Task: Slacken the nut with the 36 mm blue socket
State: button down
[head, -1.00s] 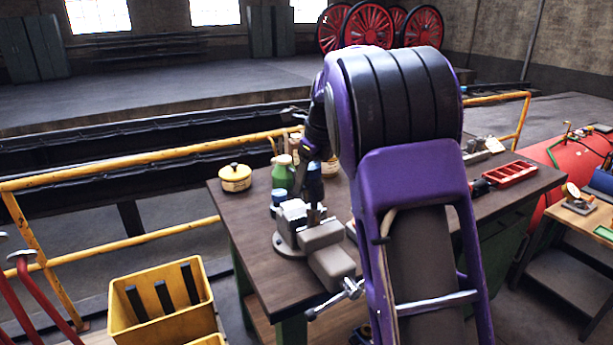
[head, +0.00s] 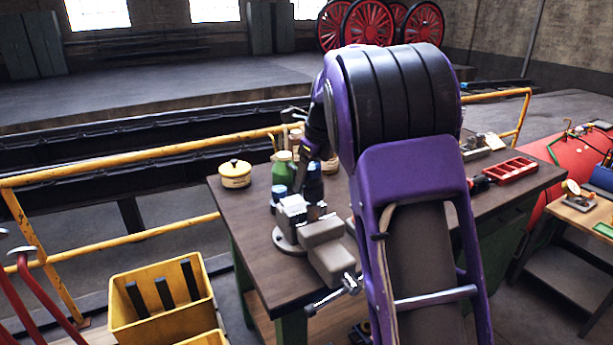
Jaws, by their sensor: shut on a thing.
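My gripper (head: 308,154) points down over the grey bench vise (head: 322,240), partly hidden by my own arm. It is shut on a dark, bluish upright piece (head: 314,186), which looks like the blue socket. The lower end of this piece is at the vise jaws. The nut cannot be made out; it is too small or hidden there. I cannot tell whether the socket sits around the nut or just above it.
The vise stands at the front of the dark workbench (head: 258,215). A yellow tin (head: 235,174) stands at left and a green bottle (head: 283,169) behind the vise. A red tray (head: 510,171) lies at right. A yellow crate (head: 160,305) and railing (head: 130,163) stand left of the bench.

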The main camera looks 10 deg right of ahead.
jog(key=shift+f+b, duration=0.4)
jog(key=shift+f, duration=0.7)
jog(key=shift+f, duration=0.3)
jog(key=c, duration=0.8)
grip_release()
jog(key=shift+c, duration=0.2)
grip_shut()
